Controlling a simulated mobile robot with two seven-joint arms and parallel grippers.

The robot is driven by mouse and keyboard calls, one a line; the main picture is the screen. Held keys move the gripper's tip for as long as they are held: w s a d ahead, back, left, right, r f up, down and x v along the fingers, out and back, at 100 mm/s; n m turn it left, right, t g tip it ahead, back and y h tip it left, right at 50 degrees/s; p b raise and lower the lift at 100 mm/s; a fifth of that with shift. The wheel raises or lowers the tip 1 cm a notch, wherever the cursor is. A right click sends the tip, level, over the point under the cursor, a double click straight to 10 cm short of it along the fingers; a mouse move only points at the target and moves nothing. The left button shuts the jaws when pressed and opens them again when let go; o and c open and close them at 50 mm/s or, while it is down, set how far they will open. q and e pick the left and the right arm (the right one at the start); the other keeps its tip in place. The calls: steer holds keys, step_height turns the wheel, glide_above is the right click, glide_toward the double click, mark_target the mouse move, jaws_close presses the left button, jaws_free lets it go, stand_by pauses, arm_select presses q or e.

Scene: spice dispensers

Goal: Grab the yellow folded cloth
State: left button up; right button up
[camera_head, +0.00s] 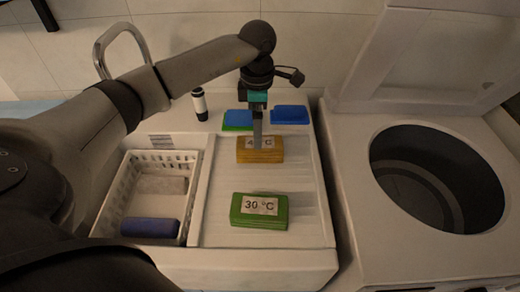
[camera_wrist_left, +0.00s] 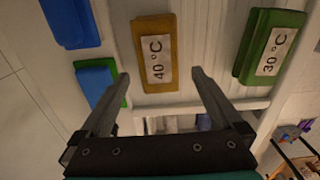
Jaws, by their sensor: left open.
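The yellow folded cloth (camera_head: 268,155) lies flat on the white ribbed surface and carries a white label. In the left wrist view the yellow cloth (camera_wrist_left: 160,30) shows its label "40 °C". My left gripper (camera_head: 257,145) points down over the yellow cloth, covering part of its label in the head view. In the left wrist view my left gripper (camera_wrist_left: 160,77) is open, its fingers apart, with the near end of the cloth in line with the gap. Nothing is held. I cannot tell how high the fingertips are above it. My right gripper is not in view.
A green folded cloth (camera_head: 259,211) labelled "30 °C" lies in front. Blue cloths (camera_head: 290,114) lie behind. A white basket (camera_head: 122,190) with a dark blue item (camera_head: 150,228) stands left, with an open washer drum (camera_head: 435,180) right. Ribbed surface is bare between yellow and green cloths.

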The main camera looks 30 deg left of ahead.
arm_select(q)
steer(key=shift+a+f+b, duration=0.15)
steer(key=shift+f+b, duration=0.15)
steer(key=shift+f, duration=3.25)
steer(key=shift+c, duration=0.2)
steer(key=shift+w, duration=0.1)
steer(key=c, duration=1.3)
